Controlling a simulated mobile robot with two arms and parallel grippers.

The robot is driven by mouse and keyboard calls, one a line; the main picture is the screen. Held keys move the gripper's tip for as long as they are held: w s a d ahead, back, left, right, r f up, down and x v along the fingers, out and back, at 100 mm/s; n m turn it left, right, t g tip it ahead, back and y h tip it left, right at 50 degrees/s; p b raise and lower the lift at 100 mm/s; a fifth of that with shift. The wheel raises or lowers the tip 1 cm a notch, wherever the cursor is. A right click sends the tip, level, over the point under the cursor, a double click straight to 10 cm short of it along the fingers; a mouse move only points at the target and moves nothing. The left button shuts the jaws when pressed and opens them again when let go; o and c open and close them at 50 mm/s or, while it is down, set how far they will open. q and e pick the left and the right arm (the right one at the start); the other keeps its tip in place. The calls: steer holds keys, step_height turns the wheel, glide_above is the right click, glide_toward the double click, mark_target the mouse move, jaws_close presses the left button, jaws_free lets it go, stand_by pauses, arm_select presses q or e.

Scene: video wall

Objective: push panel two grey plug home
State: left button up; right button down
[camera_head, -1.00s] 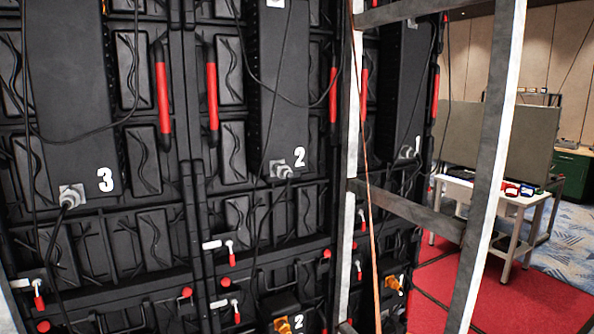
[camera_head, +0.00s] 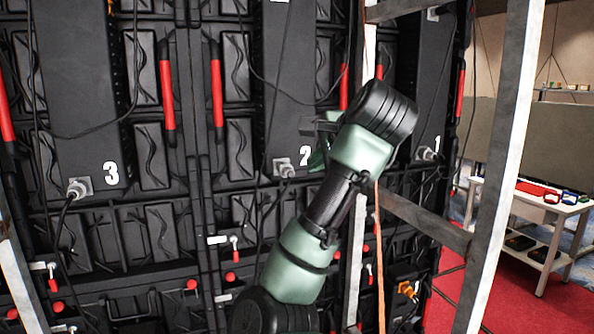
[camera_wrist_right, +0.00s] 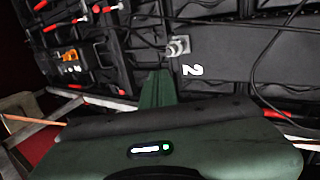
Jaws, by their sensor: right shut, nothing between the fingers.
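The panel two grey plug (camera_head: 284,168) sits at its square socket on the lower edge of the black box marked 2, with a black cable hanging from it. In the right wrist view the grey plug (camera_wrist_right: 178,46) lies just beyond the fingers. I cannot tell how deep it sits. My right gripper (camera_head: 317,160) is shut and empty, just right of the plug and partly covering the 2. Its green fingers (camera_wrist_right: 157,86) point towards the plug, with a visible gap. My left gripper is not in view.
Similar grey plugs sit on panel 3 (camera_head: 79,188) and panel 1 (camera_head: 427,154). A metal frame post (camera_head: 510,150) and a crossbar (camera_head: 425,222) stand close on the right. An orange cable (camera_head: 379,260) hangs by my arm. A white table (camera_head: 530,205) stands behind.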

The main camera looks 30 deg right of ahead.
steer(key=shift+w+a, duration=0.15)
steer(key=p, duration=0.4)
glide_toward(290, 173)
step_height(290, 173, down, 3)
steer(key=w, duration=0.2)
steer(key=shift+w+d+f+p, duration=0.1)
steer(key=shift+w+d+p, duration=0.1)
steer(key=shift+w, duration=0.35)
steer(key=shift+w+d+p, duration=0.2)
steer(key=shift+w+d, duration=0.05)
steer(key=shift+w, duration=0.3)
steer(key=shift+w+d+f, duration=0.15)
steer(key=shift+w, duration=0.45)
